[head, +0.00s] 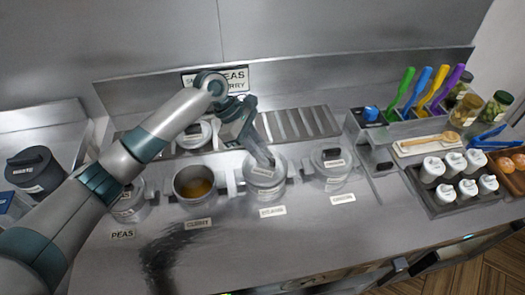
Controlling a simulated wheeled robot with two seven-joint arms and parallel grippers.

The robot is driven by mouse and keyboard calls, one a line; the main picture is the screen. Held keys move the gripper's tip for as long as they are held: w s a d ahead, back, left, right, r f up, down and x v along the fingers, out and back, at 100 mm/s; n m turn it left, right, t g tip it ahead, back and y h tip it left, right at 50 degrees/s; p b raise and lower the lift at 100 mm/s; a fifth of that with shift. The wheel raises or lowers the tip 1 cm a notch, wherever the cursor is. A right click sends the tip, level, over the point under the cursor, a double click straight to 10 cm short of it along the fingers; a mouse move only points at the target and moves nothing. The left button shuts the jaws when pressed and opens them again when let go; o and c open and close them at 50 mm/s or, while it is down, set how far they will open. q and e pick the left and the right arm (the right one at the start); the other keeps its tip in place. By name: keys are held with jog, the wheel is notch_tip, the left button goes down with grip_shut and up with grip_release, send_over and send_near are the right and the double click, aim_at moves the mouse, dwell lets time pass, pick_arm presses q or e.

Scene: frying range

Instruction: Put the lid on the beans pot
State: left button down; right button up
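The pot behind the small plate that seems to read BEANS (272,211) is a round grey metal pot (266,190) in the middle of the head view. A grey lid (254,163) appears to be on or just over its rim; I cannot tell whether it is fully seated. My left gripper (266,160) points down at the lid's top, with its fingertips at the lid's middle. The fingers look close together, but the knob is hidden, so a grip is unclear. My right gripper is not in view.
An open pot of orange-brown food (195,187) stands left of the beans pot, and a lidded pot (331,163) stands right. Another lid (194,136) lies behind. My arm partly covers the peas pot (128,207). White-topped bottles (432,169) stand in a tray at right.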

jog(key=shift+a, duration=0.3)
pick_arm(q)
jog(key=shift+p, duration=0.65)
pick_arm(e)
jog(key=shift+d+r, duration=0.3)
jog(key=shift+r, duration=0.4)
pick_arm(q)
jog(key=shift+f, duration=0.1)
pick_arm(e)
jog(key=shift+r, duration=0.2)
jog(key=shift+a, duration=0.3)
pick_arm(q)
jog(key=shift+f+p, duration=0.2)
jog(key=shift+p, duration=0.8)
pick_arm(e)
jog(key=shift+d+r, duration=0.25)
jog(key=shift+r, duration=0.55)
pick_arm(q)
jog(key=c, duration=1.2)
grip_release()
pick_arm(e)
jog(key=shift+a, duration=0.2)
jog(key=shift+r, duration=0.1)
